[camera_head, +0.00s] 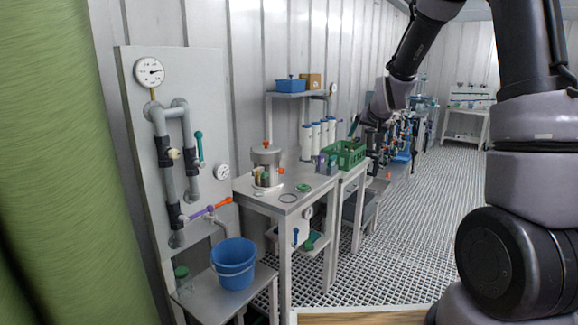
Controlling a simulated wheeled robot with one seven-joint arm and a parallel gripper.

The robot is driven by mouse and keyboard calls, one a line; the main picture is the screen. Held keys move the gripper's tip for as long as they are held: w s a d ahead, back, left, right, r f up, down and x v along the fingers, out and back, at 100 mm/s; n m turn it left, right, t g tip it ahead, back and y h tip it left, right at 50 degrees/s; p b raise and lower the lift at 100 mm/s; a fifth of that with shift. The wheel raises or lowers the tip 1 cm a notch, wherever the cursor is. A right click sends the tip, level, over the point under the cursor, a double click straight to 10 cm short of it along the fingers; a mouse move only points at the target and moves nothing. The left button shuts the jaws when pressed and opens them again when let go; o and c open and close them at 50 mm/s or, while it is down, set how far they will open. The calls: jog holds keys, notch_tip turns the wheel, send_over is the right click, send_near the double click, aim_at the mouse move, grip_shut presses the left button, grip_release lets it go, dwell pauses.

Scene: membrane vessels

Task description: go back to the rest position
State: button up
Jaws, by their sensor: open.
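My gripper (374,152) shows as a small dark shape at the end of my arm, right of centre. It hangs pointing down, near the right end of the green crate (346,161) in the picture. Its jaws are open and I see nothing held in them. The fingertips are small and blend with dark fittings behind, so the distance to the crate is hard to tell. My arm comes in from the right edge, rises past the top of the picture and bends down to the gripper.
A metal table (310,188) carries a steel vessel (266,165) and rings. A pipe panel (150,200) with gauge stands left, a blue bucket (233,265) on a low shelf below. A small shelf (290,95) holds two boxes. The grated floor (440,215) is clear at right.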

jog(key=s+d+r+g, duration=0.1)
jog(key=s+r, duration=0.5)
jog(key=s, duration=0.3)
jog(key=s+r, duration=0.6)
jog(key=s, duration=0.3)
jog(key=s+r+m+g+y, duration=0.1)
jog(key=s+r, duration=0.1)
jog(key=s, duration=1.5)
jog(key=shift+s+a+g+y, duration=0.3)
jog(key=shift+s+a+g, duration=0.05)
jog(key=shift+s+g, duration=0.05)
jog(key=shift+r, duration=0.1)
jog(key=shift+c, duration=0.3)
